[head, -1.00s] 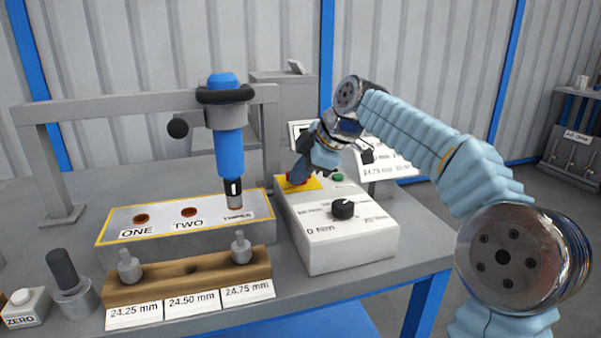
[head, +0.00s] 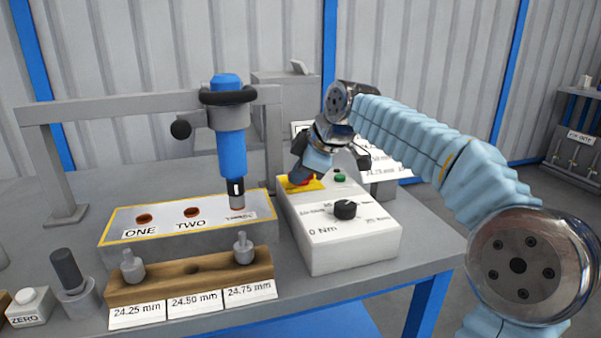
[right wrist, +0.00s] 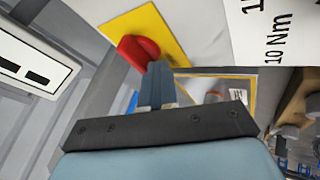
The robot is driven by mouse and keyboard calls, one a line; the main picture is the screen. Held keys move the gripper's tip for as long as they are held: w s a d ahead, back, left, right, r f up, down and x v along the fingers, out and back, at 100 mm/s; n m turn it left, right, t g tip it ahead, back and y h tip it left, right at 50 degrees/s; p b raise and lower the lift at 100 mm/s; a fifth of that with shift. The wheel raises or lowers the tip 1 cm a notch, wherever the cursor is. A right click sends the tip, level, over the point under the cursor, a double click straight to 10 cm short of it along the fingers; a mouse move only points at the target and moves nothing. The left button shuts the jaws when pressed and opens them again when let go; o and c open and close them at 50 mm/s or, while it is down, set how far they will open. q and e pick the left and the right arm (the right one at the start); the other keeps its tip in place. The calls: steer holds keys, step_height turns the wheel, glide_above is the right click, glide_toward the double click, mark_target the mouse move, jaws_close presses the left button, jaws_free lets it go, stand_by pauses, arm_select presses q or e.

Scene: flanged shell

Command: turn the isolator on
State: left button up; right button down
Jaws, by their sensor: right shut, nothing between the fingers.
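The isolator is a red rotary handle (head: 301,182) on a yellow plate (head: 316,185), on top of the white control box (head: 350,245) at its back left. In the right wrist view the red handle (right wrist: 138,50) lies over the yellow plate (right wrist: 163,28). My right gripper (head: 296,178) reaches down to the handle from above. In the right wrist view its shut fingers (right wrist: 157,70) are at the handle's lower right edge, with nothing between them. I cannot tell whether they touch it. The gripper hides part of the handle in the head view. My left gripper is not in view.
The box also carries a black knob (head: 344,209) and a green button (head: 340,177). A blue screwdriver tool (head: 231,150) hangs left of it over a block (head: 160,236) with holes. A wooden rack (head: 190,278) stands in front. The bench right of the box is clear.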

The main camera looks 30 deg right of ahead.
steer(key=m, duration=0.1)
steer(key=m+h, duration=0.1)
steer(key=m+h+p, duration=0.1)
steer(key=shift+w+a+r, duration=0.1)
steer(key=shift+w+a, duration=0.2)
steer(key=shift+a, duration=0.05)
steer(key=m, duration=0.1)
steer(key=m+h+p, duration=0.1)
steer(key=w+m+h, duration=0.1)
steer(key=shift+a+m, duration=0.3)
steer(key=shift+w+p, duration=0.1)
steer(key=shift+p, duration=0.2)
steer(key=shift+w, duration=0.55)
steer(key=shift+w+p, duration=0.2)
steer(key=shift+p, duration=0.1)
stand_by(0.5)
